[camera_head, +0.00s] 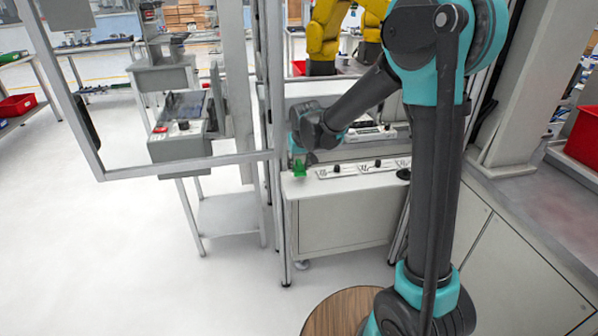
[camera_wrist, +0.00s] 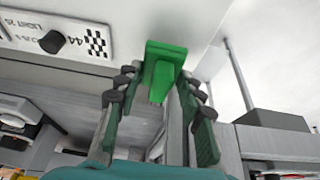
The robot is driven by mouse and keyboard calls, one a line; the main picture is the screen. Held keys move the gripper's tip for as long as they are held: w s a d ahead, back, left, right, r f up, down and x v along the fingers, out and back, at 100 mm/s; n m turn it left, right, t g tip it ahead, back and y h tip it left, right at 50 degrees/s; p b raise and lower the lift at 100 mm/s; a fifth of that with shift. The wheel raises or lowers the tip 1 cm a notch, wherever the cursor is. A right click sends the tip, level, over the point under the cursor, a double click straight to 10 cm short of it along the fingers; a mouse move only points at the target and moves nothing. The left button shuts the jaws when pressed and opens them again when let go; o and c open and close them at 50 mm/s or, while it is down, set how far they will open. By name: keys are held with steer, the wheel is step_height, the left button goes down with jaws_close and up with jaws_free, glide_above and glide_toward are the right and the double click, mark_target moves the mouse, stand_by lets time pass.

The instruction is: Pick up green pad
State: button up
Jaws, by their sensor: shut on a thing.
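The green pad (camera_wrist: 166,52) shows in the wrist view as a bright green block-like piece between the tips of my gripper's fingers (camera_wrist: 160,85). My gripper is shut on it, with one dark finger on each side. In the head view the green pad (camera_head: 299,168) is a small green shape at the left front corner of a white cabinet top. My gripper (camera_head: 298,158) is just above it there, and its fingers are too small to make out. I cannot tell whether the pad touches the surface.
The white cabinet (camera_head: 345,222) carries a row of labelled panels with black knobs (camera_head: 362,167), right of the pad. A metal frame post (camera_head: 273,215) stands close to its left. A grey control box (camera_head: 180,130) is further left. Floor at the left front is clear.

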steer(key=s+d, duration=0.2)
steer(key=s, duration=0.6)
steer(key=s+d, duration=0.3)
steer(key=s, duration=0.6)
steer(key=shift+f, duration=0.1)
